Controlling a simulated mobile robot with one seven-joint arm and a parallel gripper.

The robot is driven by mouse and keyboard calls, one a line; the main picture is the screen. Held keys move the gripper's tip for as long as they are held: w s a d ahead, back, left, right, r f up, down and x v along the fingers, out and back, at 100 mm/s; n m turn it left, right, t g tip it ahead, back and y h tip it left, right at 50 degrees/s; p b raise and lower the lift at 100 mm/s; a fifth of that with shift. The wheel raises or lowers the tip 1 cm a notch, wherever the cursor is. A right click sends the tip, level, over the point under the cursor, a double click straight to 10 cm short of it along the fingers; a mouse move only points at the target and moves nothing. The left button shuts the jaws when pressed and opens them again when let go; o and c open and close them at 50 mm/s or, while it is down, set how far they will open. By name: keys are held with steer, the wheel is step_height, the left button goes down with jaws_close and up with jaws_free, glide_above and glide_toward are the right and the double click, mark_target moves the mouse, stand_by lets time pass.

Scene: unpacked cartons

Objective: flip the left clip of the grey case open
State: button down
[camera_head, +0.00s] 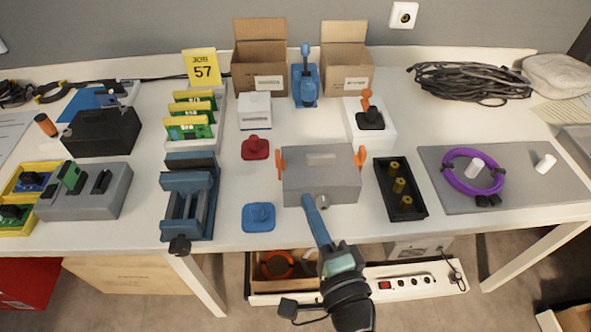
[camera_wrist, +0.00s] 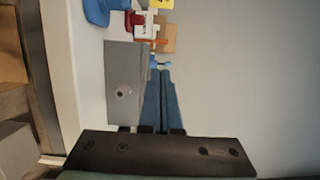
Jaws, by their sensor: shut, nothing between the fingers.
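The grey case (camera_head: 335,188) stands closed near the table's front edge, with a handle on its lid. Its left orange clip (camera_head: 280,163) is at the left end; I cannot tell whether it is latched. An orange piece that looks like this clip shows in the wrist view (camera_wrist: 152,41). The right orange clip (camera_head: 361,157) is at the other end. My gripper (camera_head: 306,198) is shut and empty in front of the case's front left part, apart from the left clip. In the wrist view its dark blue fingers (camera_wrist: 159,74) lie together beside the grey case (camera_wrist: 122,70).
A blue piece (camera_head: 259,216) and a red piece (camera_head: 255,148) lie left of the case. A blue vise (camera_head: 190,205) stands further left. A black tray (camera_head: 402,190) is close on the right. Cartons (camera_head: 260,50) stand behind. Bare table lies between these.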

mark_target(278, 161)
steer(key=x, duration=1)
steer(key=shift+p, duration=0.3)
steer(key=shift+a+r+n+p, duration=0.2)
steer(key=shift+a+n+p, duration=0.2)
steer(key=shift+n, duration=0.4)
steer(key=shift+a+r+n+g+h+p, duration=0.2)
steer(key=shift+a+n+p, duration=0.2)
steer(key=shift+n, duration=0.25)
steer(key=shift+a+r+n+g+h+p, duration=0.1)
steer(key=shift+a+n+g+p, duration=0.15)
steer(key=shift+n+p, duration=0.35)
steer(key=a+n+p, duration=0.1)
steer(key=n+p, duration=0.1)
steer(key=n, duration=0.1)
steer(key=shift+a+f+g+h, duration=0.15)
steer(key=shift+a+g+h, duration=0.1)
steer(key=shift+a+h, duration=0.15)
steer(key=shift+a+f+n, duration=0.1)
steer(key=shift+f+n, duration=0.1)
steer(key=shift+n, duration=0.15)
steer(key=shift+s, duration=0.15)
